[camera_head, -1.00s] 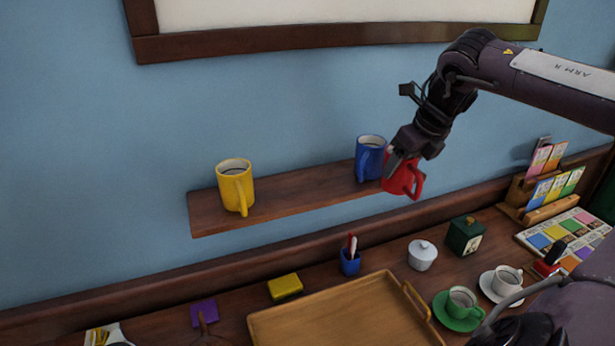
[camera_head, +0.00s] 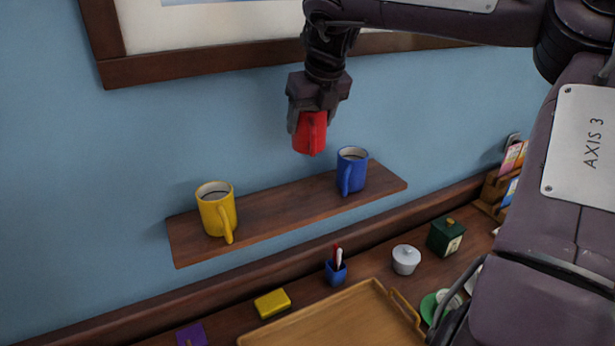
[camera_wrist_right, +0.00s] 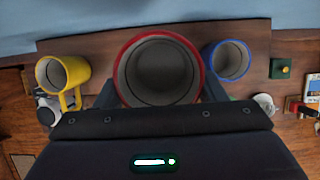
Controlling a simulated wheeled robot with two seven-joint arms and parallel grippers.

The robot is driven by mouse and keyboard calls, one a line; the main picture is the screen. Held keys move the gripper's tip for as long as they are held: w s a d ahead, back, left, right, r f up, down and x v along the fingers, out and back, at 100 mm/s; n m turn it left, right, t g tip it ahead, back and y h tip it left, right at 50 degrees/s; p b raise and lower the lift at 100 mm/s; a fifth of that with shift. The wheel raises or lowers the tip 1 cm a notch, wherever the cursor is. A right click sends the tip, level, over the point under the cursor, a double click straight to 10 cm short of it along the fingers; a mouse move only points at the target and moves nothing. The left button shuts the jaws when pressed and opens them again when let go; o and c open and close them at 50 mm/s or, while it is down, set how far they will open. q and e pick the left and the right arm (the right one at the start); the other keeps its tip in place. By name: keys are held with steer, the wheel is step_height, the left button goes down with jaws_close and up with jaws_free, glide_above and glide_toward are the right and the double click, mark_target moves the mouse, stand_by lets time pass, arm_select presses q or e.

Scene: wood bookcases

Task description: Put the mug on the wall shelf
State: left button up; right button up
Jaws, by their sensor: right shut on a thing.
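A red mug (camera_head: 309,136) is held by my right gripper (camera_head: 312,118), which is shut on it from above. The mug is in the air above the wall shelf (camera_head: 275,211), a little left of the blue mug (camera_head: 352,171). In the right wrist view the red mug's round rim (camera_wrist_right: 158,70) fills the middle, with its empty inside showing. The wooden shelf (camera_wrist_right: 110,62) lies below it. A yellow mug (camera_head: 217,211) stands on the shelf's left part and the blue mug on its right part. My left gripper is not in view.
The shelf between the yellow and blue mugs is bare. A picture frame (camera_head: 200,66) hangs above. Below are a tray (camera_head: 330,322), a blue pen cup (camera_head: 336,275), a yellow block (camera_head: 272,303), a white lidded pot (camera_head: 406,259) and a green box (camera_head: 446,236).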

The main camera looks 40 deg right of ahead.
step_height(320, 180, down, 13)
steer(key=p, duration=0.3)
steer(key=shift+w+r+p, duration=0.1)
steer(key=shift+p, duration=0.3)
steer(key=shift+w+f, duration=0.15)
steer(key=shift+f, duration=0.2)
steer(key=shift+f, duration=0.1)
steer(key=o, duration=1.2)
